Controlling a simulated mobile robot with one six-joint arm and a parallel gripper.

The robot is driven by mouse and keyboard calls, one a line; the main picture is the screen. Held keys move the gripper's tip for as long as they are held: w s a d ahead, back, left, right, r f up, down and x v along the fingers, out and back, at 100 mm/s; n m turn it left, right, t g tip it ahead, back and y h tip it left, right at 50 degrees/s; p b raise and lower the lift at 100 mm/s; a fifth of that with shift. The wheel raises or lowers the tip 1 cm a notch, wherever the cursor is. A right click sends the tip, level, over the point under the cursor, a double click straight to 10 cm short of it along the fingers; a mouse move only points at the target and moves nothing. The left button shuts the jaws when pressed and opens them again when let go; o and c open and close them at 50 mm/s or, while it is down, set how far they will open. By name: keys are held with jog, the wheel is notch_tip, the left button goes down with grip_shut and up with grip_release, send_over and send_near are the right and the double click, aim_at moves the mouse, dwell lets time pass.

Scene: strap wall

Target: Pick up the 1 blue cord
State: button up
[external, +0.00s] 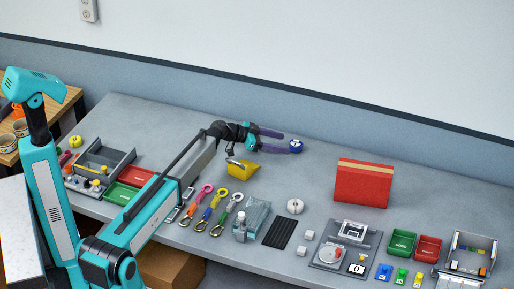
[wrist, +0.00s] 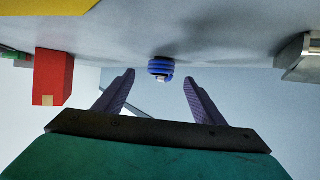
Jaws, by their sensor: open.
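The blue cord (external: 296,146) is a small, dark blue coiled bundle near the back of the grey table. In the wrist view the blue cord (wrist: 161,68) shows ribbed blue windings with a pale piece at its lower side. My gripper (external: 284,142) is open and empty, with its purple fingers pointing at the cord. In the wrist view my gripper (wrist: 159,76) has one finger on each side of the cord's line, with the cord centred at the tips. I see no contact, and cannot tell whether the cord is between the tips or just beyond them.
A yellow scoop-like bin (external: 242,171) stands below my wrist. A red box (external: 362,184) stands upright to the right, and it also shows in the wrist view (wrist: 53,75). Straps with hooks (external: 213,207) lie in front. The table around the cord is clear.

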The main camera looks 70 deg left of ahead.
aim_at(292, 144)
jog(key=shift+w, duration=0.1)
jog(key=shift+w+p, duration=0.45)
jog(key=shift+w, duration=0.15)
jog(key=p+x, duration=0.1)
jog(key=x, duration=0.1)
jog(key=shift+w+f, duration=0.15)
jog(key=shift+w, duration=0.25)
jog(key=shift+w+d+f+p, duration=0.2)
jog(key=shift+w+f+p, duration=0.1)
jog(key=shift+w, duration=0.2)
jog(key=c, duration=1.2)
jog(key=shift+o, duration=0.2)
notch_tip(292, 144, up, 10)
jog(key=b, duration=0.2)
jog(key=shift+b, duration=0.4)
